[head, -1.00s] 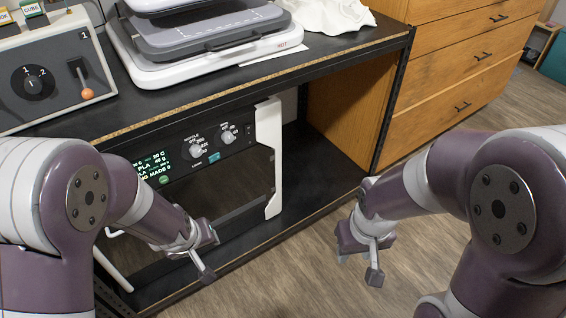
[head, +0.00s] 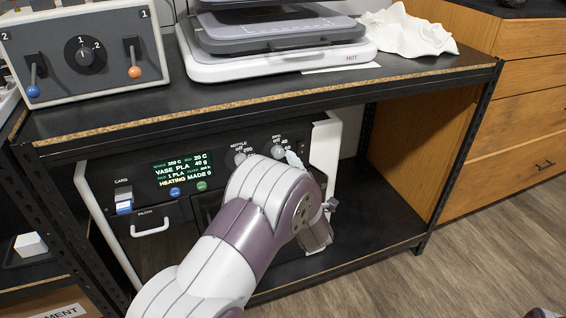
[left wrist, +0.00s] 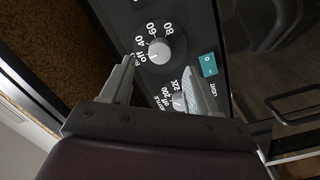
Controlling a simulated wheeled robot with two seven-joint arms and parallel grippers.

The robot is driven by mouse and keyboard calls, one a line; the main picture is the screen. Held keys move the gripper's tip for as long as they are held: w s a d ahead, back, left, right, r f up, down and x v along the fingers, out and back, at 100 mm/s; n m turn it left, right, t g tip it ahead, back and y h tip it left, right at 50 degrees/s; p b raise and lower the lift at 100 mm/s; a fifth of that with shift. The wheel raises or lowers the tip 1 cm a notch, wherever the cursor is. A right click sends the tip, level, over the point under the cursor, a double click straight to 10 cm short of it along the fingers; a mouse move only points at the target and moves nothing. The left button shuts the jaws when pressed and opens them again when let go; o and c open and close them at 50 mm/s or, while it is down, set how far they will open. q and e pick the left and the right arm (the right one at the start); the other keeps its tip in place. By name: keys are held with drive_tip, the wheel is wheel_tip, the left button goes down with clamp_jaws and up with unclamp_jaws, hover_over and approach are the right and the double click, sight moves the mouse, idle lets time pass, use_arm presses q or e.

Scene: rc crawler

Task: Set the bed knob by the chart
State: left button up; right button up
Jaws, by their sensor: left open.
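The printer's front panel holds the bed knob (head: 278,151), which also shows in the left wrist view (left wrist: 159,51) with marks off, 40, 60 and 80 around it. Its pointer is too small to read. The nozzle knob (head: 240,158) is beside it and is partly hidden by a finger in the wrist view (left wrist: 179,102). My left gripper (left wrist: 158,66) is open and empty, its fingertips on either side of the view just short of the bed knob, with no contact visible. In the head view my left arm hides much of the printer front. I see no chart.
The printer display (head: 182,171) reads VASE PLA and HEATING. A teal switch (left wrist: 208,65) sits close to the fingers. The shelf top (head: 130,115) overhangs the printer and carries a switch box (head: 85,60) and a heat press (head: 270,65). Free shelf lies right of the printer.

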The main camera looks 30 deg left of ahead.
sight(280, 154)
use_arm(q)
drive_tip(key=x, duration=0.4)
drive_tip(key=shift+w+a+b, duration=0.25)
drive_tip(key=shift+w+b, duration=0.05)
drive_tip(key=shift+b, duration=0.05)
drive_tip(key=c, duration=1)
drive_tip(key=shift+c, duration=0.2)
drive_tip(key=m+p, duration=0.2)
drive_tip(key=shift+r+p, duration=0.25)
drive_tip(key=shift+p, duration=0.15)
drive_tip(key=m+p, duration=0.6)
drive_tip(key=shift+d+r+g, duration=0.1)
drive_tip(key=shift+g, duration=0.3)
drive_tip(key=m+p, duration=0.4)
drive_tip(key=m, duration=0.1)
drive_tip(key=shift+w+g, duration=0.1)
drive_tip(key=shift+g, duration=0.2)
drive_tip(key=shift+d+f+m+p, duration=0.1)
drive_tip(key=shift+f+m+p, duration=0.1)
drive_tip(key=shift+m+p, duration=1.35)
drive_tip(key=shift+m+b, duration=0.3)
drive_tip(key=shift+m, duration=0.25)
